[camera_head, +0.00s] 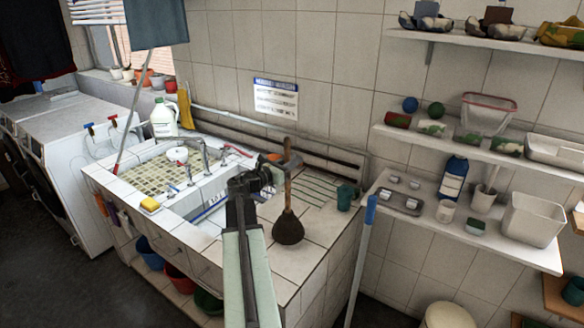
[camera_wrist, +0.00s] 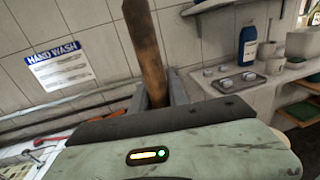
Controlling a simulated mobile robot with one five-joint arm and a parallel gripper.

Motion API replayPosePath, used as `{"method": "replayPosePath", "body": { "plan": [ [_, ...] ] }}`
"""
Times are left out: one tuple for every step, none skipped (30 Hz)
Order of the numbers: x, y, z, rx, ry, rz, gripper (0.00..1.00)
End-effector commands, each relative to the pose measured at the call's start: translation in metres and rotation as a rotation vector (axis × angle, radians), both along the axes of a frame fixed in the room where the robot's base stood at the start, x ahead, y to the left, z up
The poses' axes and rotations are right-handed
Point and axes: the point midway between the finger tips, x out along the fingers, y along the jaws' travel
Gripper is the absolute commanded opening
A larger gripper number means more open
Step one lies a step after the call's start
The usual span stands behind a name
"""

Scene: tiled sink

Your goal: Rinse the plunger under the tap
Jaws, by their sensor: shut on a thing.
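The plunger has a brown wooden handle and a dark rubber cup (camera_head: 288,228). It is upright, cup down, over the tiled counter right of the sink; I cannot tell whether the cup touches the tiles. My gripper (camera_head: 289,161) is shut on the upper part of the handle. In the wrist view the handle (camera_wrist: 146,50) rises between the jaws (camera_wrist: 158,94). The metal tap (camera_head: 193,152) stands at the back of the sink, left of my gripper. The sink basin (camera_head: 205,200) is partly hidden by my arm.
A yellow sponge (camera_head: 150,204) lies on the sink's front left edge. A white bottle (camera_head: 163,118) stands behind the sink. A green cup (camera_head: 346,196) stands right of the plunger. Shelves with containers (camera_head: 532,218) are at the right.

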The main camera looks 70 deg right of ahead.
Motion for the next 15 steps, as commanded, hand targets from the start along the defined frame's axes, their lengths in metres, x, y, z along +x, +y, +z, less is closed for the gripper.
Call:
{"method": "replayPosePath", "body": {
  "plan": [
    [0.000, 0.000, 0.000, -0.001, 0.001, 0.001, 0.00],
    [0.000, 0.000, 0.000, -0.001, 0.001, 0.001, 0.00],
    [0.001, 0.000, 0.000, -0.001, 0.001, 0.001, 0.00],
    [0.001, -0.001, 0.000, -0.001, 0.001, 0.001, 0.00],
    [0.001, -0.002, 0.000, -0.001, 0.001, 0.001, 0.00],
    [0.001, -0.003, 0.000, -0.001, 0.001, 0.001, 0.00],
    [0.001, -0.005, 0.000, -0.001, 0.001, 0.001, 0.00],
    [0.001, -0.007, -0.001, -0.001, 0.001, 0.000, 0.00],
    [0.001, -0.010, -0.001, -0.001, 0.001, 0.000, 0.00],
    [0.002, -0.013, -0.001, -0.001, 0.001, 0.000, 0.00],
    [0.002, -0.015, -0.002, -0.001, 0.001, 0.000, 0.00],
    [0.000, -0.013, -0.008, -0.001, 0.000, -0.001, 0.00],
    [0.000, -0.013, -0.011, -0.001, 0.001, -0.001, 0.00],
    [0.000, -0.013, -0.013, -0.001, 0.001, -0.001, 0.00],
    [-0.001, -0.013, -0.016, -0.001, 0.001, -0.002, 0.00]
  ]
}}
